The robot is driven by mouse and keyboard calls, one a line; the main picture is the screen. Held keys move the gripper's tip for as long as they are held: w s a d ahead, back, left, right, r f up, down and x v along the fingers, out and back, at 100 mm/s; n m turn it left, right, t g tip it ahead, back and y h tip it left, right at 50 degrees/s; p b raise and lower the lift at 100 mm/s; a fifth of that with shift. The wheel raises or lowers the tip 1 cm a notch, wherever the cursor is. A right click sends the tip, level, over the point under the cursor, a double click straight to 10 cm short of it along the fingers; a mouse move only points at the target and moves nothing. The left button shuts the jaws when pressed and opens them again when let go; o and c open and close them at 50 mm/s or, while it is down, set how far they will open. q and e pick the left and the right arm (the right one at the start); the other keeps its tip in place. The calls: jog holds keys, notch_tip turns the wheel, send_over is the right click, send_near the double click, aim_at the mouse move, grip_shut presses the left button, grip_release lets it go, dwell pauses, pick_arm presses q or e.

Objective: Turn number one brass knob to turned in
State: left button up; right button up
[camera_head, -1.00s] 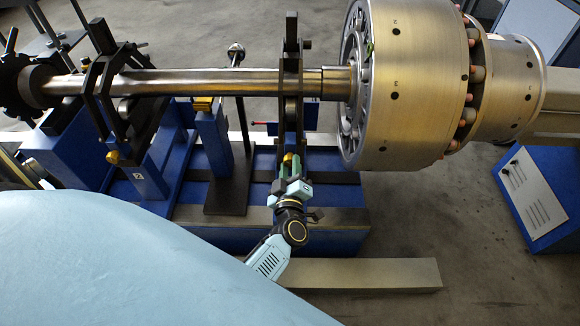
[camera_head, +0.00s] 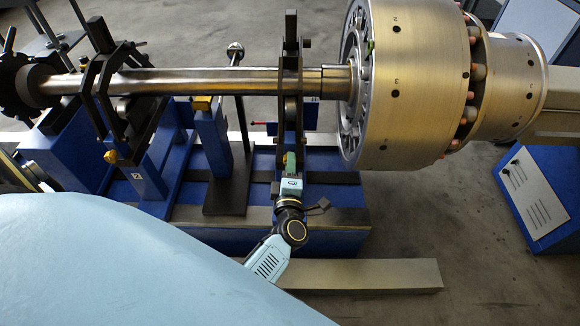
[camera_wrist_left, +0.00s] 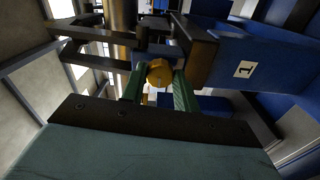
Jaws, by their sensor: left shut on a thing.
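The number one brass knob (camera_wrist_left: 159,73) shows in the left wrist view, close to a blue block bearing a "1" label (camera_wrist_left: 243,69). My left gripper (camera_wrist_left: 158,88) has its two green fingers on either side of the knob and is shut on it. In the head view my left gripper (camera_head: 290,161) is at the front of the right-hand shaft support (camera_head: 291,108), seen nearly edge-on. The knob is hidden there behind the fingers. My right gripper is in neither view.
A steel shaft (camera_head: 210,80) runs above to a large brass-coloured rotor (camera_head: 415,80) on the right. Another brass knob (camera_head: 111,157) is on the left support, above a "2" label. A beige beam (camera_head: 370,275) lies on the floor in front.

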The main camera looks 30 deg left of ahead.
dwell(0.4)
pick_arm(q)
jog(key=o, duration=1)
jog(key=shift+c, duration=0.2)
jog(key=p+v, duration=0.2)
jog(key=v, duration=1.1)
jog(key=shift+s, duration=0.25)
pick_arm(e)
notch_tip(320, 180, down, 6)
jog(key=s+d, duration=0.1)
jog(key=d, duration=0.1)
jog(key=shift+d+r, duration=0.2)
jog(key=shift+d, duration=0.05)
pick_arm(q)
jog(key=shift+s+d, duration=0.1)
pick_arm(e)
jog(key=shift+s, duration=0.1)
